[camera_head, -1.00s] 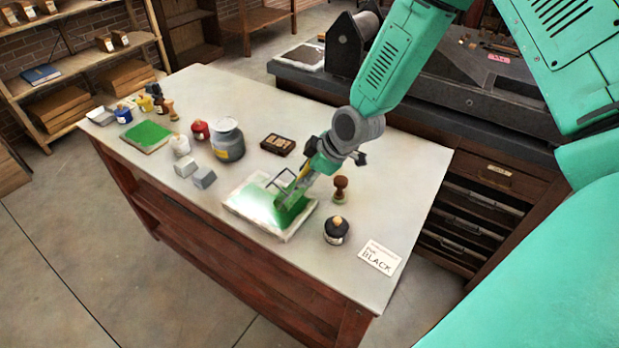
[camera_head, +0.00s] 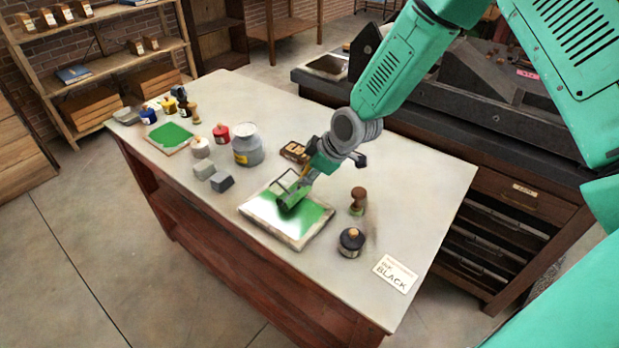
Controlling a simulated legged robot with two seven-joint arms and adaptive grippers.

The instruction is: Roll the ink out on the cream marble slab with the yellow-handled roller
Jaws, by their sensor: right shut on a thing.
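The cream marble slab (camera_head: 308,238) lies on the table with a patch of green ink over much of its top and a pale area on its left part. My right gripper (camera_head: 313,174) is above the slab, shut on the roller (camera_head: 293,191). My left gripper is not in view.
A black-bodied bottle (camera_head: 351,242), a brown stamp (camera_head: 358,200) and a "BLACK" card (camera_head: 395,274) stand or lie right of the slab. A second green slab (camera_head: 169,137) lies far left.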

